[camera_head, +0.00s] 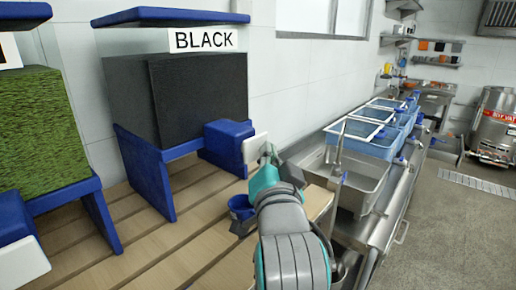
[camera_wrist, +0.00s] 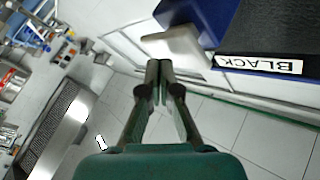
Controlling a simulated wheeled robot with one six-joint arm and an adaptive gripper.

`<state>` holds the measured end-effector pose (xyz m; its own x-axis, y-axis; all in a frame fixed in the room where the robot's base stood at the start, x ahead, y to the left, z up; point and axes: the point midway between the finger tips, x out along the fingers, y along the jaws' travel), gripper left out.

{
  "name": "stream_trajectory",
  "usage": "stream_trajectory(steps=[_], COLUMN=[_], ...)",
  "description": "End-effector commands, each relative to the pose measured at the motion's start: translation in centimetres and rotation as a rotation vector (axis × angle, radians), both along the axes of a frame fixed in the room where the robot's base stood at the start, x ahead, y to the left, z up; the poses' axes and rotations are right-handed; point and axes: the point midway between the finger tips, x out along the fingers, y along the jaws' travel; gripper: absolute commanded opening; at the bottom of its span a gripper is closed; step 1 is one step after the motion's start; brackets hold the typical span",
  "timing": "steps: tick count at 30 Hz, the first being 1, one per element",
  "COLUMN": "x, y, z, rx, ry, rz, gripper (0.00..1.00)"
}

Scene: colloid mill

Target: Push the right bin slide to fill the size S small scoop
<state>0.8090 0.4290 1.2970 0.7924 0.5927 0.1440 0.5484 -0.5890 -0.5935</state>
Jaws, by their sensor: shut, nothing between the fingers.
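The right bin (camera_head: 195,95) holds black material in a blue frame and carries a BLACK label (camera_head: 203,40). Its blue slide (camera_head: 227,141) ends in a white plate (camera_head: 255,150), facing right. My gripper (camera_head: 267,153) is shut and empty, with its fingertips at the white plate's outer face. In the wrist view the shut fingertips (camera_wrist: 158,66) overlap the lower edge of the white plate (camera_wrist: 172,48); I cannot tell if they touch it. A small blue scoop (camera_head: 241,207) stands on the slatted table below the slide, partly hidden by my arm; its contents cannot be made out.
Another bin with green material (camera_head: 40,130) stands at the left, with its own white-ended slide (camera_head: 22,262). The wooden slatted table (camera_head: 160,245) is clear in front. A steel sink counter (camera_head: 375,205) with blue baskets (camera_head: 365,138) lies at the right.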

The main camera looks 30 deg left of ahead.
Motion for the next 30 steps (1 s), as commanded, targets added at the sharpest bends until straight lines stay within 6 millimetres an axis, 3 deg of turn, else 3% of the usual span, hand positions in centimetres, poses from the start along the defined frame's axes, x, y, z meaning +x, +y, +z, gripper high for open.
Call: stream_trajectory(steps=[30], x=[0.15], y=[0.77], z=[-0.02], rx=[0.0], ry=[0.001], rz=[0.001], gripper=[0.0])
